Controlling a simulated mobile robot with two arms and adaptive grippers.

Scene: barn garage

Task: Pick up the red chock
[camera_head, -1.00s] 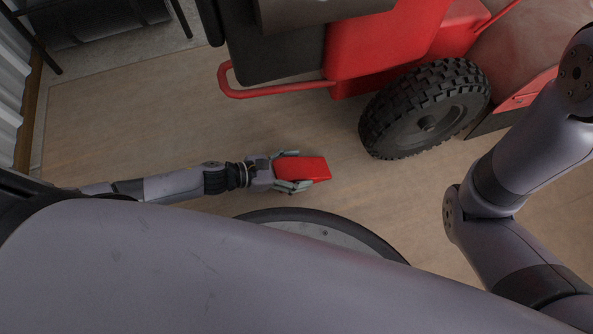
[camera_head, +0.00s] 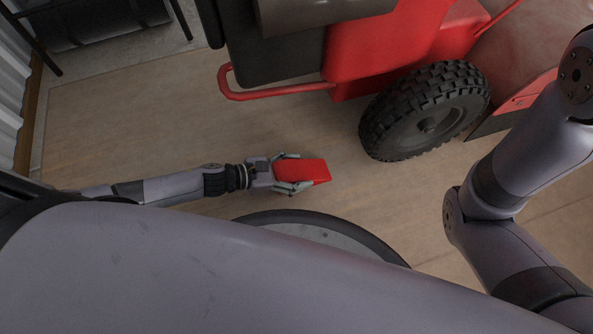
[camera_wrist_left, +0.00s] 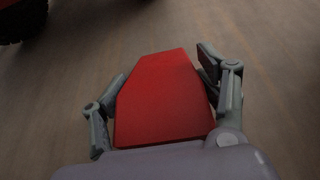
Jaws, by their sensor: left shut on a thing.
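The red chock (camera_head: 303,172) is a flat-faced red block, seen in the head view left of the vehicle's tyre. My left gripper (camera_head: 292,172) has its fingers on both sides of the chock and is shut on it. In the left wrist view the chock (camera_wrist_left: 163,100) fills the space between the fingers, its sloped end pointing away from the palm. I cannot tell whether it touches the floor. The right arm (camera_head: 515,180) shows at the right of the head view, but its gripper is out of view.
A red vehicle with a black knobbly tyre (camera_head: 425,110) stands beyond the chock to the upper right. Its red tubular bar (camera_head: 270,95) reaches left above the gripper. A dark drum (camera_head: 90,22) lies at the upper left. The wooden floor (camera_head: 130,130) is clear on the left.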

